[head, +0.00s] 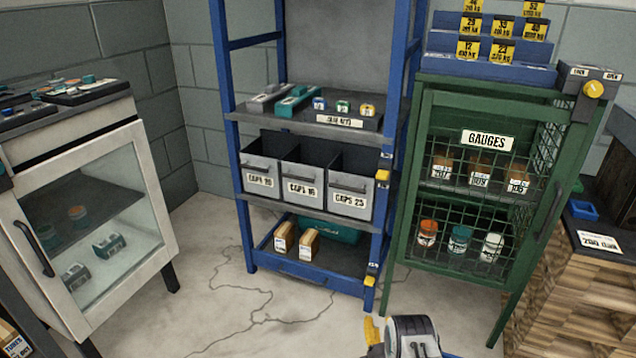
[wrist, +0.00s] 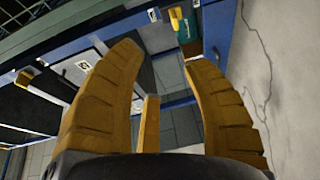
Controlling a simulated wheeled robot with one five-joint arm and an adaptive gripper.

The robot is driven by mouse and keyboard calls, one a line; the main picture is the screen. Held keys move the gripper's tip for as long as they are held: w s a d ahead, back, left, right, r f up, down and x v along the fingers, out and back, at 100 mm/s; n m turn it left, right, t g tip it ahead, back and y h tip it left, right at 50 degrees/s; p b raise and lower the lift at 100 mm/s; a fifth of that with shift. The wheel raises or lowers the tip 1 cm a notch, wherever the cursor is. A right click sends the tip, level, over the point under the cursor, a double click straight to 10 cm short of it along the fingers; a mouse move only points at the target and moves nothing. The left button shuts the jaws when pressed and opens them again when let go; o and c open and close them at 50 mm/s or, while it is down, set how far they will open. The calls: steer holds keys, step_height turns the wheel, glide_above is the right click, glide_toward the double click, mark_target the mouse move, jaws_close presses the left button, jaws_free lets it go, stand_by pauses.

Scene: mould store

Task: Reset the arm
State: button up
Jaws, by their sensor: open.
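Behind the fingers, parts of a blue-framed shelf and grey bins appear at a steep tilt. In the head view only a piece of my arm's end shows at the bottom edge, right of the middle, with a yellow finger part (head: 371,331). It is in front of the blue shelf rack (head: 245,160) and the green cabinet, over the floor. Most of my arm is out of the head view.
The rack holds grey bins (head: 303,190) and boxes. A green mesh cabinet labelled GAUGES (head: 487,140) stands right, with yellow-labelled blocks on top. A white glass-door cabinet (head: 88,215) stands left. Wooden crates (head: 570,290) are at lower right. The cracked floor (head: 215,290) between is clear.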

steer(key=w+r+m+g+p, duration=0.2)
steer(key=w+r+p, duration=0.25)
steer(key=r, duration=0.75)
steer(key=w+r+m+g+p, duration=0.1)
steer(key=w+r+m+p, duration=0.15)
steer(key=r+p, duration=0.65)
steer(key=s+r+m+g+p, duration=0.2)
steer(key=r+p, duration=0.1)
steer(key=r, duration=0.9)
steer(key=s+r+m+g+p, duration=0.1)
steer(key=s+r+m+p, duration=0.15)
steer(key=r, duration=1.05)
steer(key=s+r+m+g+p, duration=0.1)
steer(key=s+r+g+p, duration=0.1)
steer(key=s+r+p, duration=0.55)
steer(key=s+r+m+g+p, duration=0.2)
steer(key=s+r+p, duration=0.2)
steer(key=s+r, duration=0.4)
steer(key=s+r+m+g+p, duration=0.2)
steer(key=s+r+p, duration=0.2)
steer(key=s, duration=0.9)
steer(key=s+r+m+g+p, duration=0.1)
steer(key=s+r+m+p, duration=0.2)
steer(key=s+r, duration=0.8)
steer(key=shift+r+g+p, duration=0.3)
steer(key=shift+g+p, duration=0.1)
steer(key=shift+p, duration=0.1)
steer(key=shift+s+a, duration=0.1)
